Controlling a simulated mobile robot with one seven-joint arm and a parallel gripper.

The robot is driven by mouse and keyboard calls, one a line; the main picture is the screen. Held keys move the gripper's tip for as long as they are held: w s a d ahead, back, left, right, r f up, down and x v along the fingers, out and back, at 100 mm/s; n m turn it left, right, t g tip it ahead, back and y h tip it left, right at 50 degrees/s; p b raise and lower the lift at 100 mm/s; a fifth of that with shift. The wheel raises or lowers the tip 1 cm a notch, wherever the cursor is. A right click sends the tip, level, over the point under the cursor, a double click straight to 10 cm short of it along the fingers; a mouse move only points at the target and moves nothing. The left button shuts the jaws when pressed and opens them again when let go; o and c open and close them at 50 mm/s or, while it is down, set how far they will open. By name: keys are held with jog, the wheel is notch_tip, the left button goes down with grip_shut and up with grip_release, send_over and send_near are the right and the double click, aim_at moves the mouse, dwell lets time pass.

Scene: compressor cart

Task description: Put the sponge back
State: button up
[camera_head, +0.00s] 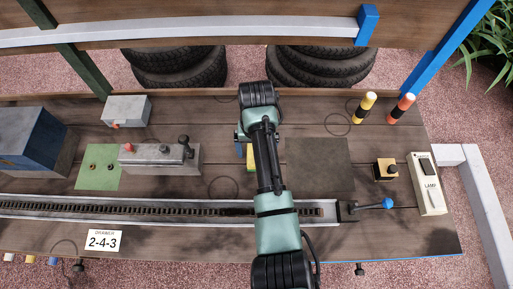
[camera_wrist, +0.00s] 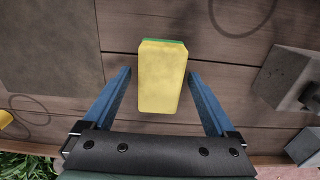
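The sponge, a yellow block with a green layer at its far edge, lies on the wooden bench top in the wrist view (camera_wrist: 162,78). In the head view only a small yellow and green strip of the sponge (camera_head: 250,160) shows beside my arm, which hides the rest. My gripper (camera_wrist: 160,73) is open, with one blue finger on each side of the sponge in the picture and gaps on both sides. I cannot tell how high the fingertips are above the bench. In the head view my gripper is mostly hidden under my arm.
A dark grey square mat (camera_head: 320,164) lies right of my arm, bare. Left stand a grey machine block (camera_head: 160,160) and a green plate (camera_head: 98,166). Yellow (camera_head: 365,107) and red (camera_head: 401,108) banded posts stand right. A chain rail (camera_head: 150,209) runs along the front; a lamp switch (camera_head: 427,185) is far right.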

notch_tip(320, 180, up, 12)
jog(key=p, duration=0.2)
dwell(0.4)
dwell(0.5)
